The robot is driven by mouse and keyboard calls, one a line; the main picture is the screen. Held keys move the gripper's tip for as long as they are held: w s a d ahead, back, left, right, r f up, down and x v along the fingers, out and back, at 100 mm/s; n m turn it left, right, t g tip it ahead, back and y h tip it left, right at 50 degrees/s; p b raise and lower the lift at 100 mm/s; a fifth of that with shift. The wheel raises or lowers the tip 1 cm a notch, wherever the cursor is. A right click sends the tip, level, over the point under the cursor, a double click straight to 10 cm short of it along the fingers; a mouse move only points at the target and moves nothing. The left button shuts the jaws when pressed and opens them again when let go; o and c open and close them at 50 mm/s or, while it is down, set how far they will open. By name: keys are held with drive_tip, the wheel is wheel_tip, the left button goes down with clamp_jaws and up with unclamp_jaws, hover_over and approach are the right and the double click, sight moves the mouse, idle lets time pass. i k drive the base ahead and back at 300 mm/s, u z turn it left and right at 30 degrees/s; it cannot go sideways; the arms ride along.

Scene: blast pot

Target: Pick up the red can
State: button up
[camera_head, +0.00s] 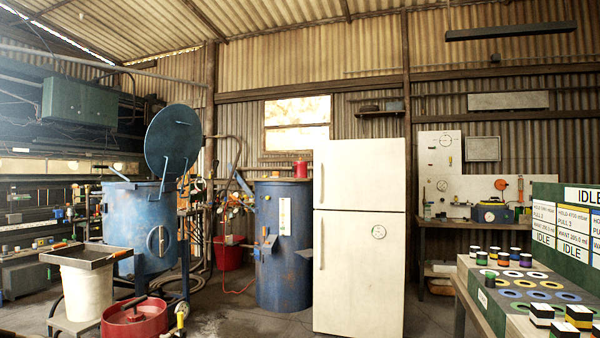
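A small red can (300,169) stands upright on top of the blue drum (283,275), near its right edge and just left of the white fridge. Its lower end meets the drum's lid. It is far off and small in the picture. My gripper is not in view.
The white fridge (360,240) stands right of the drum. At the left are a blue pot (135,225) with its round lid raised, a white bucket (87,290), and a red tub (135,320). A red bucket (229,254) sits behind. A bench (478,268) with rings and small jars is at right.

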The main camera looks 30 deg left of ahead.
sight(299, 169)
drive_tip(key=u, duration=0.95)
drive_tip(key=i, duration=5.75)
drive_tip(key=u, duration=1.4)
drive_tip(key=i, duration=2.3)
drive_tip(key=z, duration=0.15)
